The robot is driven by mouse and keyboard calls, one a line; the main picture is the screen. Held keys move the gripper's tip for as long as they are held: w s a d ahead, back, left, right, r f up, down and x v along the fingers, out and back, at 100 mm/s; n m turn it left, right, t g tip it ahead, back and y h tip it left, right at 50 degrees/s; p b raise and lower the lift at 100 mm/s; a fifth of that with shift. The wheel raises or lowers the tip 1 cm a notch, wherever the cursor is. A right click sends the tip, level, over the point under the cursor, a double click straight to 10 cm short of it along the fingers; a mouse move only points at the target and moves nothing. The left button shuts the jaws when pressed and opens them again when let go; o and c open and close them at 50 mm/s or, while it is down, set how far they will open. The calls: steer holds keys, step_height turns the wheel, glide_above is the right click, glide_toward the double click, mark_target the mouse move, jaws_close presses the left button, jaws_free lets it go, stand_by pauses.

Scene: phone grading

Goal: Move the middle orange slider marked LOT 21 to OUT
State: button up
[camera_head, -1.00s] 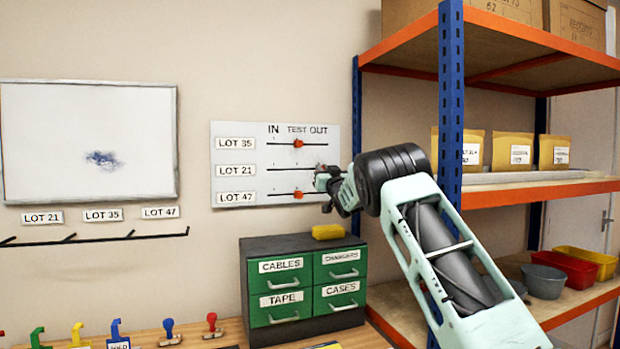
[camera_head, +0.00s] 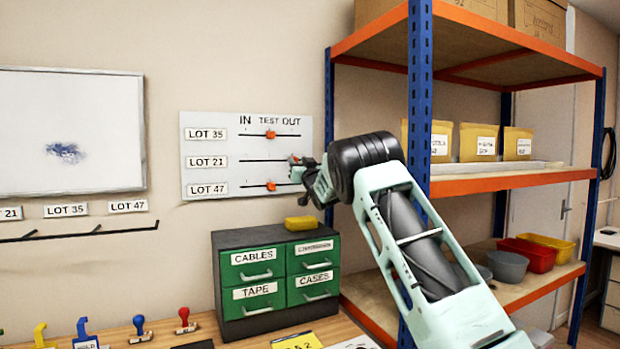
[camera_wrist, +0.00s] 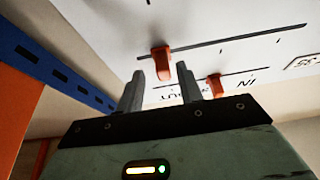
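The white slider board (camera_head: 225,122) hangs on the wall with rows LOT 35, LOT 21 and LOT 47. The middle slider (camera_wrist: 160,60) is orange and sits near the OUT end of the LOT 21 slot. In the head view my gripper (camera_head: 294,166) mostly covers it. In the wrist view, where the board appears upside down, my open gripper (camera_wrist: 160,70) has one finger on each side of this slider, with visible gaps. The LOT 35 slider (camera_head: 270,134) and LOT 47 slider (camera_head: 271,186) are near TEST. The LOT 35 slider also shows in the wrist view (camera_wrist: 214,84).
A shelf rack with a blue post (camera_head: 420,90) stands close to the right of the board, behind my arm. A drawer cabinet (camera_head: 277,280) with a yellow block (camera_head: 299,223) on top is below. A whiteboard (camera_head: 65,130) hangs at left.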

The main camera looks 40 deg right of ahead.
steer(key=b+v, duration=0.6)
steer(key=v, duration=1)
steer(key=shift+s, duration=0.2)
steer(key=shift+f, duration=0.1)
